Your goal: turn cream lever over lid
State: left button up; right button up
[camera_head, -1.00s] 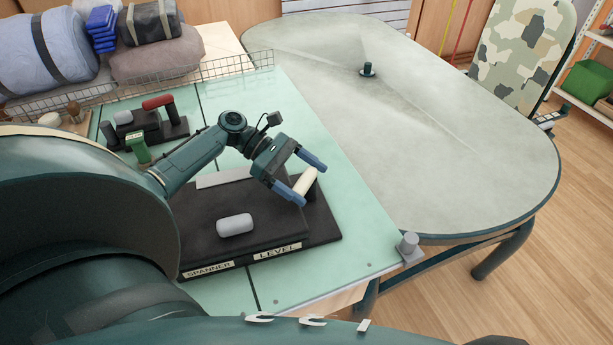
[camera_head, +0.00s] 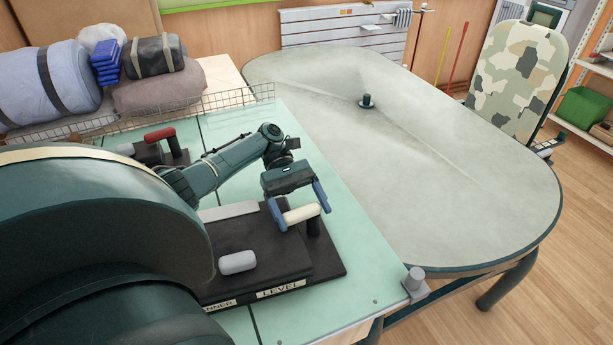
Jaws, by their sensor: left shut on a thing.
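The cream lever (camera_head: 302,214) lies near the right edge of the black case, on a dark post. It points to the left, over the lid's right side. My left gripper (camera_head: 302,212) is shut on the lever, with one blue finger on each side of it. The dark lid (camera_head: 255,251) lies flat, with a light grey rounded handle (camera_head: 238,262) on it and a grey strip (camera_head: 229,211) along its back. Labels on the case's front edge include "LEVEL" (camera_head: 281,289). My right gripper is out of view.
A wire rack (camera_head: 190,105) with rolled bundles stands at the back left. A red-handled black fixture (camera_head: 160,143) sits behind my left arm. A large grey-green table (camera_head: 450,170) adjoins on the right, mostly bare apart from a small dark knob (camera_head: 367,100). A grey post (camera_head: 415,280) stands at the bench corner.

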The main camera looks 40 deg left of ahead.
pick_arm(q)
jog(key=shift+f, duration=0.1)
dwell(0.3)
jog(key=o, duration=1.5)
jog(key=shift+c, duration=0.2)
notch_tip(320, 180, up, 10)
jog(key=shift+r+p, duration=0.1)
jog(key=shift+p, duration=0.75)
